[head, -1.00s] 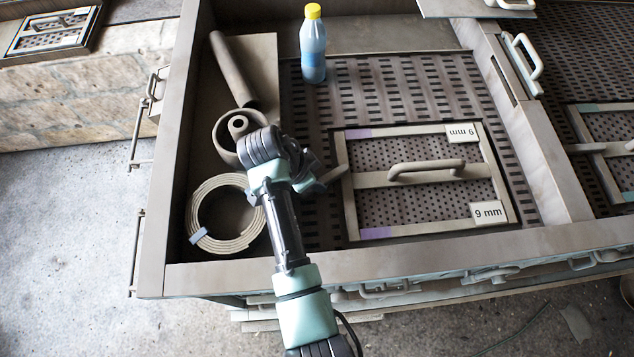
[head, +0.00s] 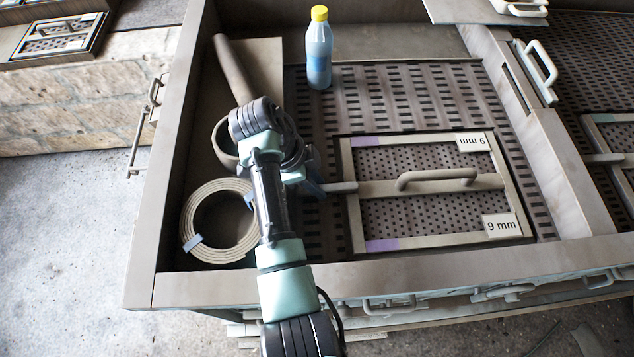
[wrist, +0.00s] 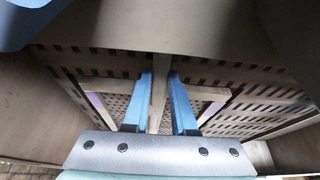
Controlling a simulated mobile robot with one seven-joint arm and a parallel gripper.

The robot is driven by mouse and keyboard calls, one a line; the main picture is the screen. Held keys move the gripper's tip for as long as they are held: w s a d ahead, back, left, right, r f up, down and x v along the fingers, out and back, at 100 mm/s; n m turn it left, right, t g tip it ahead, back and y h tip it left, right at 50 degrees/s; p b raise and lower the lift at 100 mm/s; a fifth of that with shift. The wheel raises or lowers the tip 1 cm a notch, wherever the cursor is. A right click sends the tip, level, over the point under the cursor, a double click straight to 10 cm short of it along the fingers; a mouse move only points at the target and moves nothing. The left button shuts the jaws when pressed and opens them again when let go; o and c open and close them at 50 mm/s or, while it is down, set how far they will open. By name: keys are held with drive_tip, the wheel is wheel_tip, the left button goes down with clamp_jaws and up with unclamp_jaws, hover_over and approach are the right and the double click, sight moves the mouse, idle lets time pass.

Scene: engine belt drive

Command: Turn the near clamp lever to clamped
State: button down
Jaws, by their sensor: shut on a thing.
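The near clamp lever (head: 342,187) is a short grey bar at the left side of the framed screen panel (head: 487,182). In the head view it lies about level, in line with the panel's crossbar. My gripper (head: 318,188) is at the lever's left end, partly hidden behind my own arm. In the wrist view the blue fingers of my gripper (wrist: 160,82) stand on both sides of the lever (wrist: 157,95) and are shut on it. The panel has a raised handle (head: 435,177) and "9 mm" labels.
A blue bottle with a yellow cap (head: 319,50) stands behind the panel. A coiled belt (head: 216,222) and a long grey rod (head: 233,68) lie at the left in the tray. The tray's front wall (head: 440,262) and right divider (head: 565,170) rise around the slotted floor.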

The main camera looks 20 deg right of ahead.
drive_tip(key=c, duration=0.7)
unclamp_jaws()
drive_tip(key=p+v, duration=0.3)
drive_tip(key=v, duration=1)
drive_tip(key=shift+d, duration=0.1)
